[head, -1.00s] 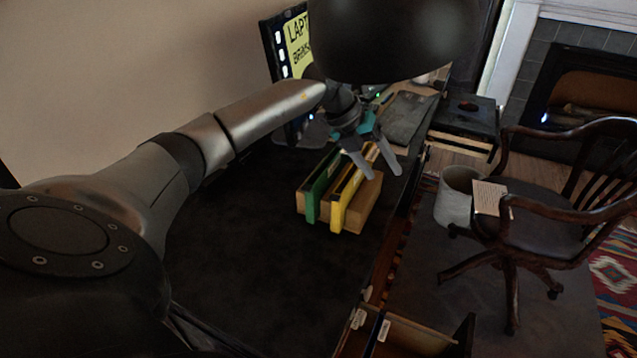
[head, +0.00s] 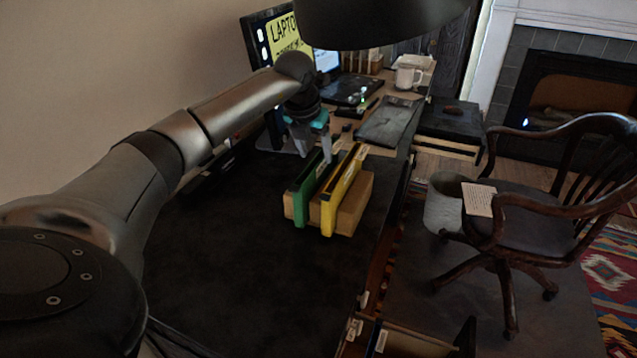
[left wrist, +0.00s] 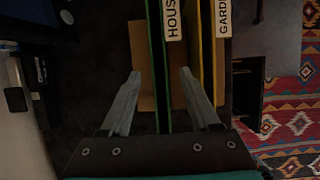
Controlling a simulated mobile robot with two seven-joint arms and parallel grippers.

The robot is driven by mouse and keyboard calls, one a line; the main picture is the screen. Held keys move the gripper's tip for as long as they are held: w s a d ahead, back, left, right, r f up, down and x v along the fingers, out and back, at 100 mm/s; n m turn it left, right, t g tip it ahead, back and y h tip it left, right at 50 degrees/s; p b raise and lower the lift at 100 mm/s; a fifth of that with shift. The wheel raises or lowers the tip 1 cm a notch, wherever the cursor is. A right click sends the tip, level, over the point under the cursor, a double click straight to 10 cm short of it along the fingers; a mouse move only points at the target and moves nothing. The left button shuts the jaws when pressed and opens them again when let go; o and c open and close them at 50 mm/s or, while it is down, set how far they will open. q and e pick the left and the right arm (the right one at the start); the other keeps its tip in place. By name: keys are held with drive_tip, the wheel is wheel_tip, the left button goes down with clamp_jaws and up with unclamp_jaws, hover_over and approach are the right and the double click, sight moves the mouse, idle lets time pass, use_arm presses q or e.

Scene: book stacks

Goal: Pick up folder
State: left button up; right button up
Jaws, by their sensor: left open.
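Two upright folders, a green one (head: 303,192) and a yellow one (head: 338,193), stand side by side in a light brown wooden holder (head: 352,208) on the dark desk. My left gripper (head: 314,146) is open at the green folder's far end. In the left wrist view its fingers (left wrist: 161,90) are spread on either side of the green folder (left wrist: 155,60), labelled "HOUS…". The yellow folder (left wrist: 206,60), labelled "GARD…", lies right of the right finger. I cannot tell whether the fingers touch anything. My right gripper is not in view.
The near desk top (head: 250,270) is clear.

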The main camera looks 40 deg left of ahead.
sight(319, 163)
use_arm(q)
drive_tip(key=shift+b+x, duration=0.85)
drive_tip(key=shift+x, duration=1.35)
drive_tip(key=shift+w+a+f, duration=0.1)
drive_tip(key=shift+w+f, duration=0.15)
drive_tip(key=shift+f, duration=0.15)
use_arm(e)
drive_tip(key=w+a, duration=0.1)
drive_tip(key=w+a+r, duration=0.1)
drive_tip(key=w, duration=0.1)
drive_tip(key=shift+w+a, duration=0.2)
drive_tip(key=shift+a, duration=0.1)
use_arm(q)
clamp_jaws()
